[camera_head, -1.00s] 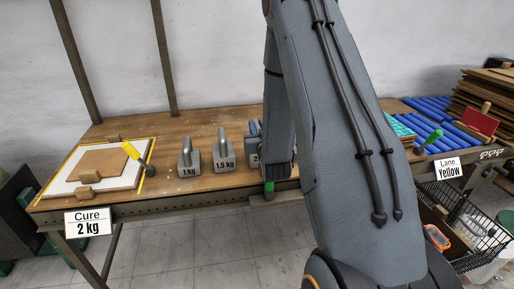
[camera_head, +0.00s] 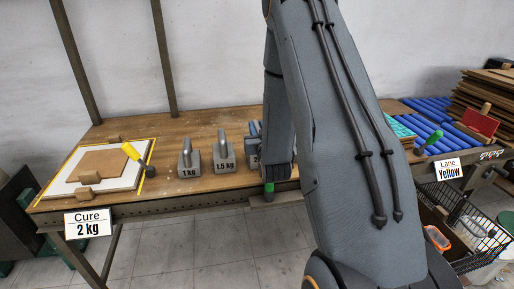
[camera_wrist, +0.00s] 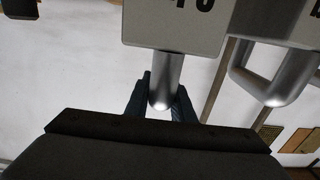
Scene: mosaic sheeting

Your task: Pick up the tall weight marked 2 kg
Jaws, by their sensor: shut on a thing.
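A grey weight with a face starting with "2" (camera_head: 253,160) is at the bench middle, mostly hidden behind my arm. In the wrist view its block (camera_wrist: 170,32) shows at the top, with its marking upside down and cut off. My gripper (camera_wrist: 160,92) is shut on this weight's round metal handle, one finger on each side. Whether the block touches the bench is not clear. The 1.5 kg weight (camera_head: 224,160) stands to its left and the 1 kg weight (camera_head: 189,168) further left.
A wire basket (camera_head: 470,222) stands below.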

